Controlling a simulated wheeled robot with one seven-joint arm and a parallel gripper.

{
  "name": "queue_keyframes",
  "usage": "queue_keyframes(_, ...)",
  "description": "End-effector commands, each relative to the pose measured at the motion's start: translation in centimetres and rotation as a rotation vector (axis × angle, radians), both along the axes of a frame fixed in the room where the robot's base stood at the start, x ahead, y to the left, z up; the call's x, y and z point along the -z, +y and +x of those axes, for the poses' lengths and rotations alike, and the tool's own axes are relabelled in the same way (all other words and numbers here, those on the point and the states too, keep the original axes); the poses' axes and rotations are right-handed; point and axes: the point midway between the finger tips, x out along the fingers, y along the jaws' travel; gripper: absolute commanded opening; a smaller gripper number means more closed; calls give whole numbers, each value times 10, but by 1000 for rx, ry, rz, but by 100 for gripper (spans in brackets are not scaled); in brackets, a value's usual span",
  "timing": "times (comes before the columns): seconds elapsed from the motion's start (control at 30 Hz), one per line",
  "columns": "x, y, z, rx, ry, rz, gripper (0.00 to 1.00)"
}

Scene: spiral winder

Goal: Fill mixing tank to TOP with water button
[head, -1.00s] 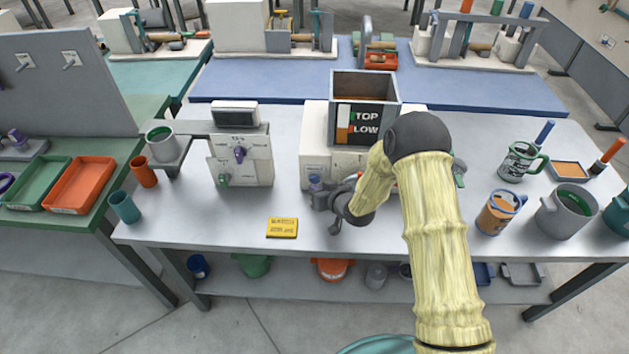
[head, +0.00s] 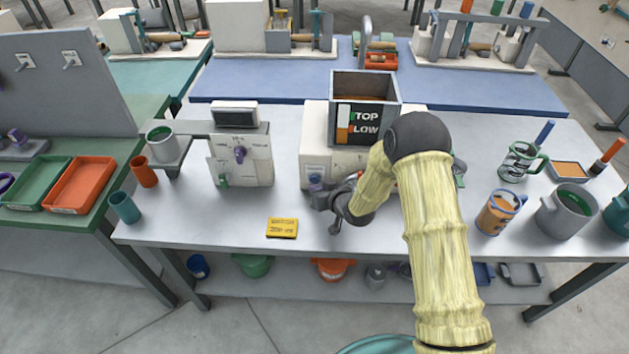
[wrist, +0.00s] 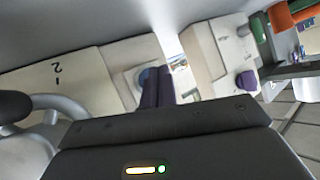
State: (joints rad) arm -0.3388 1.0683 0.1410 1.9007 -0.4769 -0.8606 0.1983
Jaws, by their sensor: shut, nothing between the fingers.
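The mixing tank (head: 365,88) is a grey open-topped box on a white machine base (head: 315,158). Its dark front panel reads TOP and LOW beside an orange and white level strip (head: 343,122). Something orange-brown shows inside the tank. My gripper (head: 317,192) is at the front of the base, with its tips at a small blue-purple button (head: 315,179). In the wrist view the shut fingers (wrist: 155,85) reach the round blue button (wrist: 145,76) on a pale plate. The fingers partly cover the button, and I cannot tell whether it is pressed in.
A white control unit (head: 240,160) with a purple knob stands left of the tank. A yellow label (head: 282,228) lies on the table in front. Mugs and a grey pot (head: 565,213) stand at the right. My arm hides the table right of the tank.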

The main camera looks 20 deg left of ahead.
Motion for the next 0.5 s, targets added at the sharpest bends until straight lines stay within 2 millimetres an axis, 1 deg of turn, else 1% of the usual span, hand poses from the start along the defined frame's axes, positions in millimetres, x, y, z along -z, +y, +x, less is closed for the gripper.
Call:
queue_keyframes(0.23,0,2,7,0,-1,1,0)
queue_keyframes(0.5,-1,2,8,0,0,0,0)
